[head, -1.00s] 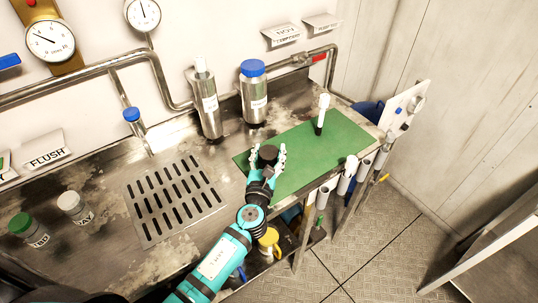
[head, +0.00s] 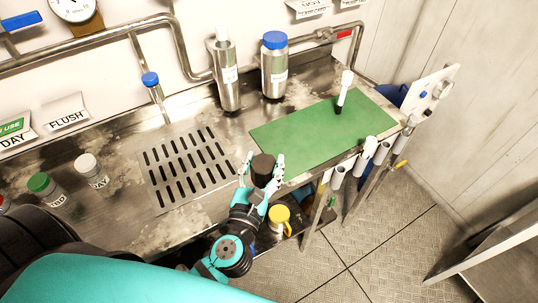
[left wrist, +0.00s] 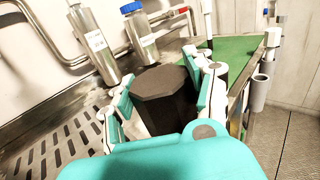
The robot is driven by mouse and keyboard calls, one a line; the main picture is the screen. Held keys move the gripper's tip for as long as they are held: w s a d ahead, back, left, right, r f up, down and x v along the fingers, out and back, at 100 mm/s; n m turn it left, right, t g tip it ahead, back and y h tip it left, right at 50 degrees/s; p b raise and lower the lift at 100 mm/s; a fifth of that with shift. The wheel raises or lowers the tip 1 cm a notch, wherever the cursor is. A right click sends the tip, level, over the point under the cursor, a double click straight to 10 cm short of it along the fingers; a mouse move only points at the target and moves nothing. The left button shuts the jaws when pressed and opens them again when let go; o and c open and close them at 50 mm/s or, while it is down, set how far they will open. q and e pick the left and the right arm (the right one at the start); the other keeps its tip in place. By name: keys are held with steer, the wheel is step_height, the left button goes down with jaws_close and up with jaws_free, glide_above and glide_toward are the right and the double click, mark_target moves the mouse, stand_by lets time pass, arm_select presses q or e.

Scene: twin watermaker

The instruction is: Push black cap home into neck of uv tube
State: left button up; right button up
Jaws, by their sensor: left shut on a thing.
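My left gripper (head: 262,172) is shut on a dark, many-sided block (head: 262,165), which looks like the black cap. It is held near the counter's front edge, just left of the green mat. In the left wrist view the black cap (left wrist: 163,98) sits between both fingers, its flat top facing the camera. A tall steel cylinder with a pale narrow top (head: 226,75) stands at the back, apart from the gripper. It may be the uv tube; its label is unreadable. A white stick with a black foot (head: 343,92) stands on the mat. My right gripper is not in view.
A steel bottle with a blue lid (head: 273,72) stands beside the cylinder. The green mat (head: 300,135) is mostly clear. A slotted drain (head: 187,168) lies left of the gripper. White pipes (head: 360,160) and a yellow mug (head: 279,217) are near the front edge.

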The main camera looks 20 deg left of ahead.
arm_select(q)
steer(key=o, duration=0.5)
steer(key=c, duration=0.3)
steer(key=w+a+r+p, duration=0.5)
steer(key=w+a+r, duration=0.6)
steer(key=w, duration=0.4)
steer(key=shift+c, duration=0.2)
steer(key=w+a+r+p, duration=0.1)
steer(key=w+a+r, duration=0.3)
steer(key=r, duration=0.6)
steer(key=w+a+r+p, duration=0.1)
steer(key=w+a+r, duration=0.4)
steer(key=r, duration=0.5)
steer(key=shift+a+p, duration=0.4)
steer(key=shift+a, duration=0.55)
steer(key=shift+w, duration=0.1)
